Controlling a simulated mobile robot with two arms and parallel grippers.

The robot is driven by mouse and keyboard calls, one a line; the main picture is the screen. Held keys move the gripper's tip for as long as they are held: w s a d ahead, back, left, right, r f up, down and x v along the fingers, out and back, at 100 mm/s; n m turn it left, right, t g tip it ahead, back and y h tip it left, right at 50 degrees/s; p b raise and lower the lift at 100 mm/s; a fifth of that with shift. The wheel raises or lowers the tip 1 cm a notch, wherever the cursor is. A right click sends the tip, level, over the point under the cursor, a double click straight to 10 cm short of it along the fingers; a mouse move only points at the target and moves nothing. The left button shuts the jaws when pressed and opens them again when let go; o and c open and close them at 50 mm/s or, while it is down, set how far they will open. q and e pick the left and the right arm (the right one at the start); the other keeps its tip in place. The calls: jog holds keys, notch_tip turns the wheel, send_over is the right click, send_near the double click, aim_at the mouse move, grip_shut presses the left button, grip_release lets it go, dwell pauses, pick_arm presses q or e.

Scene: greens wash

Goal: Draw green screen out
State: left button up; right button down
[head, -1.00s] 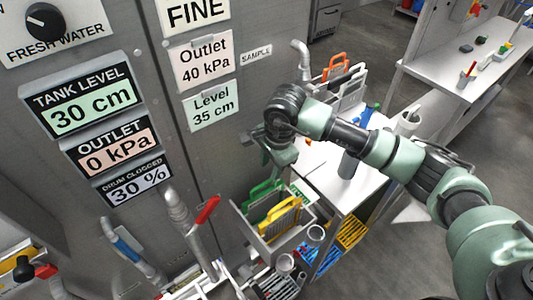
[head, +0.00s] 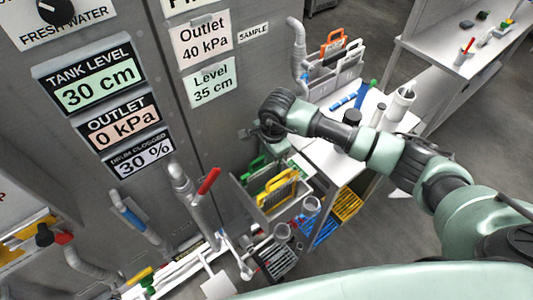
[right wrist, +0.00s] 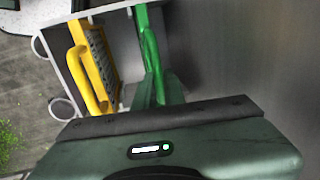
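The green screen (head: 256,164) stands in a grey rack (head: 270,212) beside the tank wall, behind a yellow screen (head: 279,188). In the right wrist view, the green screen (right wrist: 150,48) shows as a bright green bar, with the yellow screen (right wrist: 84,72) to its left. My right gripper (head: 275,146) is just above the rack, pointing down towards it. My left gripper is out of view.
A white bench (head: 318,152) with bottles and an upright holder with an orange handle (head: 334,42) is behind the arm. A red-handled valve (head: 208,181) and pipes stand left of the rack. Blue and yellow crates (head: 347,204) are under the bench.

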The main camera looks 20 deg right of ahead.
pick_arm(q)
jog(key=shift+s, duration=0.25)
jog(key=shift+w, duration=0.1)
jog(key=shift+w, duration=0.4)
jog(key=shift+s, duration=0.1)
pick_arm(e)
jog(key=shift+r, duration=0.1)
dwell(0.6)
